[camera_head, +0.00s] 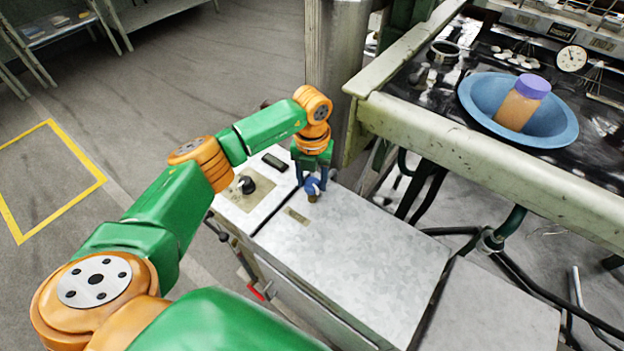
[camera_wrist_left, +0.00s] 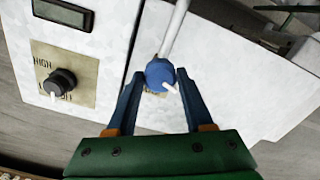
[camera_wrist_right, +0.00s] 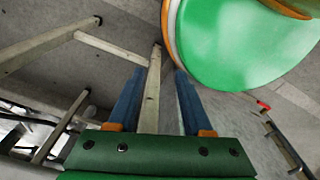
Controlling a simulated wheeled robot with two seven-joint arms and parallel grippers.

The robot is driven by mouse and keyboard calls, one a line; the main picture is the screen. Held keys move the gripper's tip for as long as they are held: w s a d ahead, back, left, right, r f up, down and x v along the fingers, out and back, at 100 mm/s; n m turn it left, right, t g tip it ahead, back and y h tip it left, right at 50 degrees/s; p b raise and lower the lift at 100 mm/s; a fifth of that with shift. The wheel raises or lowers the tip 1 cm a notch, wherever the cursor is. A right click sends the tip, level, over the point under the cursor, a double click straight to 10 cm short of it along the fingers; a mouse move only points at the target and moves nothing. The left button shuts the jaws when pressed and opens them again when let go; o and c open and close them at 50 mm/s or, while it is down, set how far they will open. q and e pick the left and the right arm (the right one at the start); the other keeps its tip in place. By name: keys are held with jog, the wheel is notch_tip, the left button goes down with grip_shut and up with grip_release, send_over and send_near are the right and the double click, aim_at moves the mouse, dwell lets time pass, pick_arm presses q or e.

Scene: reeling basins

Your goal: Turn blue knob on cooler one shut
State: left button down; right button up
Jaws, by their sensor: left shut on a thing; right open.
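The blue knob (camera_head: 312,186) is on the grey metal top of the cooler (camera_head: 352,262), near its far end. In the left wrist view the blue knob (camera_wrist_left: 159,73) sits at the end of a pale pipe, between my fingertips, and its white pointer mark points to the lower right. My left gripper (camera_head: 311,184) reaches down and is shut on the blue knob; it also shows in the left wrist view (camera_wrist_left: 158,82). My right gripper (camera_wrist_right: 155,75) is open and empty in the right wrist view, away from the knob. Which cooler number this is I cannot read.
A black dial (camera_head: 246,184) marked HIGH stands on a panel beside the knob. A red handle (camera_head: 256,294) is low on the cooler's side. A bench with a blue bowl (camera_head: 548,128) holding a purple-lidded jar (camera_head: 522,103) is at the right. Open floor lies left.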

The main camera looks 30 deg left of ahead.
aim_at(312, 182)
pick_arm(q)
jog(key=m, duration=0.3)
jog(key=shift+m+b, duration=0.35)
jog(key=shift+m, duration=0.05)
jog(key=m, duration=0.3)
jog(key=shift+m+b, duration=0.3)
jog(key=shift+b, duration=0.05)
jog(key=m+b, duration=0.1)
jog(key=m, duration=0.5)
jog(key=shift+m, duration=0.4)
jog(key=shift+c, duration=1.4)
grip_release()
notch_tip(312, 182, up, 7)
jog(key=shift+r, duration=0.1)
